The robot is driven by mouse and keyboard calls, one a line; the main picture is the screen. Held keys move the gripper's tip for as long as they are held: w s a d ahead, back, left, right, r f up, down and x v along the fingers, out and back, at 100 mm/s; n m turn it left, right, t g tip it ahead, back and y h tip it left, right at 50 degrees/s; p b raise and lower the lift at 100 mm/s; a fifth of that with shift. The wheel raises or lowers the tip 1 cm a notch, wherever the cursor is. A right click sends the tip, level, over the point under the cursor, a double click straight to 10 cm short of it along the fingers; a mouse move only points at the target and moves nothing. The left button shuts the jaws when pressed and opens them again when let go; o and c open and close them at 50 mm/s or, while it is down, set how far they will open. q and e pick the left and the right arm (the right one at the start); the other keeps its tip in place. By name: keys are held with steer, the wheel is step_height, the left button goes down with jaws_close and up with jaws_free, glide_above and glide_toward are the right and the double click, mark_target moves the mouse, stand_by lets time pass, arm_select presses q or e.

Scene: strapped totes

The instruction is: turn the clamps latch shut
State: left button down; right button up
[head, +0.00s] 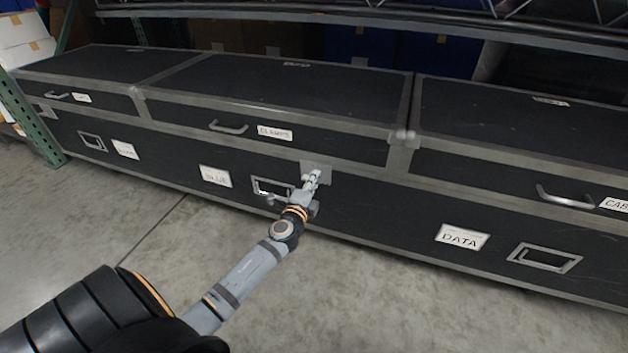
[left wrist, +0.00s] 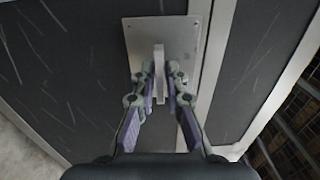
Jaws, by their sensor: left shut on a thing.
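The case labelled CLAMPS (head: 275,133) is the middle black section with grey metal edging in the head view. Its latch plate (head: 318,171) sits on the front, at the seam under the lid, right of the label. My left gripper (head: 312,181) is at this plate. In the left wrist view the latch plate (left wrist: 142,42) is a pale square, and the upright latch handle (left wrist: 159,70) stands out from it. My left gripper (left wrist: 162,88) has a finger on each side of the handle and is shut on it. The fingers cover part of the handle. My right gripper is not in view.
Black lidded sections adjoin on the left (head: 100,75) and right (head: 520,120). A lid handle (head: 229,128) and a recessed front handle (head: 270,188) are near the latch. A green rack post (head: 38,125) stands at the left. The concrete floor (head: 330,300) in front is clear.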

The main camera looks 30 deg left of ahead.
arm_select(q)
steer(key=shift+f, duration=0.1)
steer(key=c, duration=1.5)
jaws_free()
steer(key=shift+s, duration=0.1)
steer(key=v, duration=1.1)
steer(key=shift+s, duration=0.4)
